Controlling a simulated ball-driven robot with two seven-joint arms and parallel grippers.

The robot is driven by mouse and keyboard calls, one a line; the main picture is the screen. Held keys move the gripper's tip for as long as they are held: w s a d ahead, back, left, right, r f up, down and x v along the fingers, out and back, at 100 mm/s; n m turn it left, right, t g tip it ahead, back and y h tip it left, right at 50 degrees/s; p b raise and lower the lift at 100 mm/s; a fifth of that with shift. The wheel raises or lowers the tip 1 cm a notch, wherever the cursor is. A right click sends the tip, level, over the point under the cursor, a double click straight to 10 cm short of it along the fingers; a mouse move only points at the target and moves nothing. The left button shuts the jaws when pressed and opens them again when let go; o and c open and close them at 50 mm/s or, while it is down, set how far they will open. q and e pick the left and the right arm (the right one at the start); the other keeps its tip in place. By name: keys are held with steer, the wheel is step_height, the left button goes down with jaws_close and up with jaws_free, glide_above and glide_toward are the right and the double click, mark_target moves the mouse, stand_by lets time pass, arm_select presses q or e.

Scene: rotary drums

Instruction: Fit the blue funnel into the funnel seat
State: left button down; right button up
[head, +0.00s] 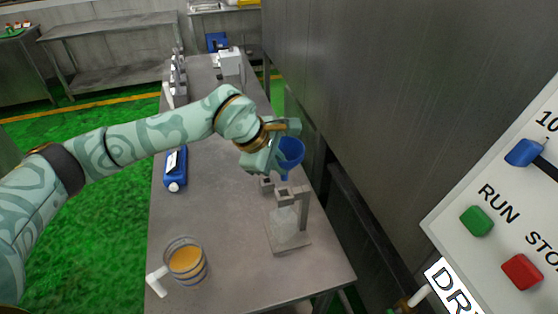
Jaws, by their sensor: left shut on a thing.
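My left gripper (280,146) is shut on the blue funnel (291,154). It holds the funnel roughly upright, with the cone up and the narrow spout pointing down. The funnel seat is probably the grey stand (303,203) on the table, with a square base, an upright post and a small top bracket. In the picture the funnel shows above and beyond the stand's top, apart from it. The gripper's fingers partly hide the funnel's left side. My right gripper is not in view.
A cup with amber contents (186,262) stands at the table's front left. A blue bottle (175,168) lies on the left edge. A dark wall (370,90) and a control panel (500,220) bound the right. The grey tabletop (225,225) has free room left of the stand.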

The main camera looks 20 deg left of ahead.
arm_select(q)
steer(key=shift+f+b, duration=1.25)
steer(key=shift+f, duration=0.8)
steer(key=shift+f+b, duration=1.65)
steer(key=shift+f, duration=0.75)
steer(key=c, duration=1.5)
jaws_free()
steer(key=shift+r, duration=0.15)
steer(key=v, duration=1.6)
steer(key=shift+s, duration=0.15)
steer(key=shift+a, duration=0.1)
